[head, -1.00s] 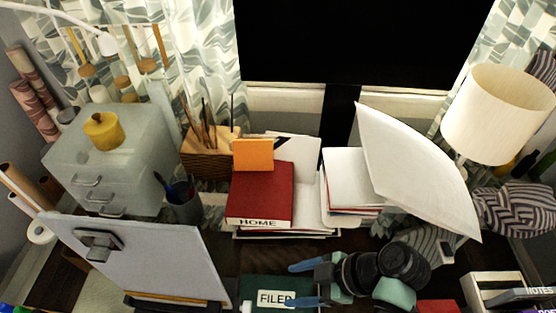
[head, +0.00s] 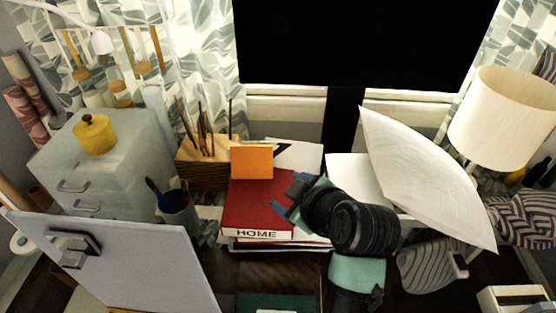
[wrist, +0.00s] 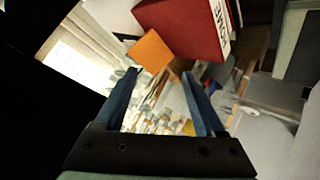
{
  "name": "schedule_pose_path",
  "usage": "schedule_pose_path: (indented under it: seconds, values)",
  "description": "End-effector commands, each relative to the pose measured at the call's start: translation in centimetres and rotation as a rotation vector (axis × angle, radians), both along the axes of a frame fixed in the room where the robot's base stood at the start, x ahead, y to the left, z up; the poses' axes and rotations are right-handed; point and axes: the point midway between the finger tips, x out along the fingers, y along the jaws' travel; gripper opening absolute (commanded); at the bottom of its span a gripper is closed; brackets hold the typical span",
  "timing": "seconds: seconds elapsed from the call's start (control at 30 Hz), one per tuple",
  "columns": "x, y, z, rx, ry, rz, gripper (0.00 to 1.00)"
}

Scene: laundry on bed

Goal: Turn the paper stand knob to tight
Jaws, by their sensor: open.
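A pale board like a paper stand (head: 130,262) leans at the lower left of the head view. A grey clip-like fitting (head: 75,247) sits on its face; I cannot tell whether this is the knob or how tight it is. My gripper (head: 287,197) is over the red HOME book, to the right of the board and apart from it. In the wrist view my gripper (wrist: 158,78) shows two blue fingers spread apart with nothing held between them. The red book (wrist: 185,28) and an orange block (wrist: 151,51) lie beyond the fingers.
A grey drawer cabinet (head: 95,160) with a yellow pot (head: 94,134) stands behind the board. A pen cup (head: 180,213) stands between board and book. A wooden holder (head: 203,165) is behind it. A large curved white sheet (head: 420,180) and a lamp (head: 505,120) are at right.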

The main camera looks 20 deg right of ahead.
Motion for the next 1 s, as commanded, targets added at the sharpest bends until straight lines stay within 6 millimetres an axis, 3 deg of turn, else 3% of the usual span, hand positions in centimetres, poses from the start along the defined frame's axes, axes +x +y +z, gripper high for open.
schedule_pose_path:
  seconds: [0.4, 0.6, 1.0]
  values:
    - [2.6, 1.1, 6.1, 0.034, -0.217, -0.12, 0.71]
    - [2.8, 1.3, 7.1, 0.043, -0.25, -0.134, 0.71]
    - [2.8, 1.3, 7.1, 0.044, -0.25, -0.135, 0.71]
